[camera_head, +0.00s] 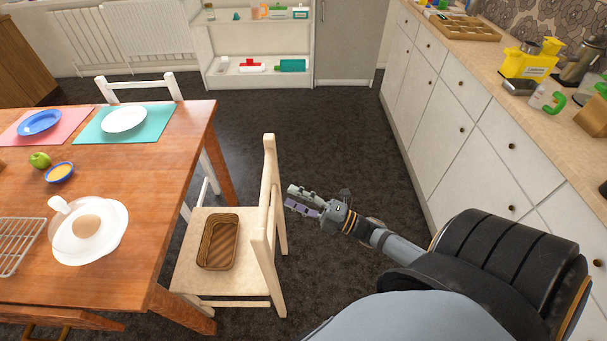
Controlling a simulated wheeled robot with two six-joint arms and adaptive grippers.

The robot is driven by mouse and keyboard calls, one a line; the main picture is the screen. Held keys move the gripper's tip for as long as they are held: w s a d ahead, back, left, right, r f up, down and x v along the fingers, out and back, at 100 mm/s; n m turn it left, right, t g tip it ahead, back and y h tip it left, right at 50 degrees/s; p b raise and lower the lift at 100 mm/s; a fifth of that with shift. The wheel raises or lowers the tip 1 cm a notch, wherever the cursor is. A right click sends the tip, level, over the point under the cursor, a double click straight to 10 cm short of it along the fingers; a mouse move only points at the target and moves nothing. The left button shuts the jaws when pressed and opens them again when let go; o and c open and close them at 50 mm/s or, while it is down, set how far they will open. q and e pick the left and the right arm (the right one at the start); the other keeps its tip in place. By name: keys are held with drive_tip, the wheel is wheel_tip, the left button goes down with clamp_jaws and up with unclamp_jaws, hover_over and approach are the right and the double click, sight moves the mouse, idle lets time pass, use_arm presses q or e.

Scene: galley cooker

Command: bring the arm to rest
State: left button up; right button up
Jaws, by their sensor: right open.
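My right arm comes in from the lower right. Its right gripper (296,200) is open and empty, with its two fingers pointing left. It hangs over the dark floor just right of the cream wooden chair's back (268,190). I cannot tell whether the fingertips touch the chair back; they look close to it. My left gripper is not in this view.
A wicker basket (231,242) lies on the chair seat (188,268). The wooden table (150,180) with plates stands left. Cabinets (470,130) with a cluttered counter run along the right. The dark floor (330,120) between is clear.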

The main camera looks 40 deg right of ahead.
drive_tip(key=v, duration=0.2)
drive_tip(key=shift+s+d+f, duration=0.15)
drive_tip(key=shift+s+d, duration=0.05)
drive_tip(key=shift+s, duration=0.1)
drive_tip(key=d+f+m+h+p, duration=0.2)
drive_tip(key=d+f+m+h, duration=0.35)
drive_tip(key=f, duration=0.25)
drive_tip(key=s+d+f+m+g+h+p, duration=0.1)
drive_tip(key=s+d+f+m+g+h, duration=0.1)
drive_tip(key=s+f+m, duration=0.3)
drive_tip(key=s+d+f+m+g+h+p, duration=0.1)
drive_tip(key=f+m+g+h, duration=0.1)
drive_tip(key=f, duration=0.6)
drive_tip(key=s+d+f+m+g+h+p, duration=0.1)
drive_tip(key=s+d+f+m+g+h, duration=0.1)
drive_tip(key=s+f+m+g, duration=0.3)
drive_tip(key=s+a+f+m+g+p, duration=0.1)
drive_tip(key=s+a+f+m+g, duration=0.2)
drive_tip(key=s+f, duration=0.4)
drive_tip(key=s+a+f+m+g+p, duration=0.1)
drive_tip(key=s+a+f+m+g, duration=0.2)
drive_tip(key=s, duration=1)
drive_tip(key=a+f, duration=0.3)
drive_tip(key=shift+f+g, duration=0.3)
drive_tip(key=shift+f, duration=0.1)
